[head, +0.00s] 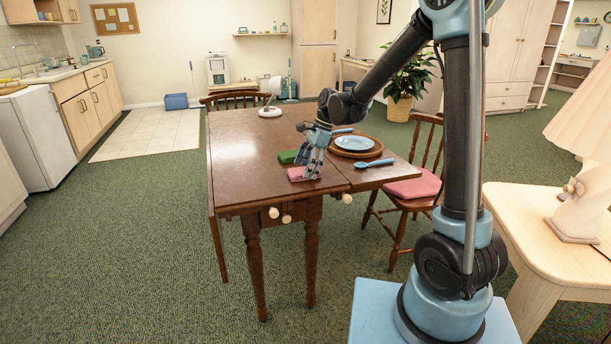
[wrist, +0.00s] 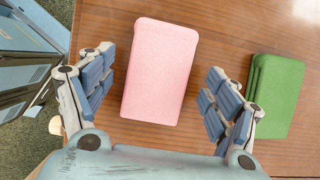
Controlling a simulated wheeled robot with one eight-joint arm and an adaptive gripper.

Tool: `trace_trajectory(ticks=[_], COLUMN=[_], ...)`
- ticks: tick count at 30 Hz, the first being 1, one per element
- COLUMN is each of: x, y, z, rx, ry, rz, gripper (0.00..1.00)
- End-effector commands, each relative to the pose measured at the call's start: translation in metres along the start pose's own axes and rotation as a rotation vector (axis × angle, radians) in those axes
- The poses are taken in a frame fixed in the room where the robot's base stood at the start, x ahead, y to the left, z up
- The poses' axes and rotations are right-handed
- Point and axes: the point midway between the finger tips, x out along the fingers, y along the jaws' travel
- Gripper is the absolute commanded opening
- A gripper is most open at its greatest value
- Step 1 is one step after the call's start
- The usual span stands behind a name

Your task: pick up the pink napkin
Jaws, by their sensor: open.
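The pink napkin (head: 299,173) lies flat on the wooden table (head: 250,150) near its front edge. In the wrist view the pink napkin (wrist: 160,72) is a folded rectangle, slightly tilted, lying between and beyond my open fingers. My gripper (head: 311,172) points down over the napkin in the head view and partly hides it. In the wrist view my gripper (wrist: 155,95) has its fingers spread, one on each side of the napkin, with nothing held. I cannot tell the exact height of the fingertips above the table.
A folded green napkin (wrist: 273,95) lies right of my right finger; the head view also shows it (head: 287,157). A blue plate (head: 353,143) on a brown round mat, a blue spoon (head: 374,163) and a white lamp (head: 271,97) are on the table. A chair (head: 415,186) stands at right.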

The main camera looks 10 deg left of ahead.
Motion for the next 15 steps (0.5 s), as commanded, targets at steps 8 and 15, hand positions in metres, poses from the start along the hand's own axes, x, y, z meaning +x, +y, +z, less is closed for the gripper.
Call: trace_trajectory(ticks=[8,15], x=[0.0011,0.0010], y=[0.0000,-0.0001], z=[0.0000,0.0000], rx=[0.000,0.000], ry=[0.000,0.000], rz=[0.000,0.000], gripper=[0.73,0.38])
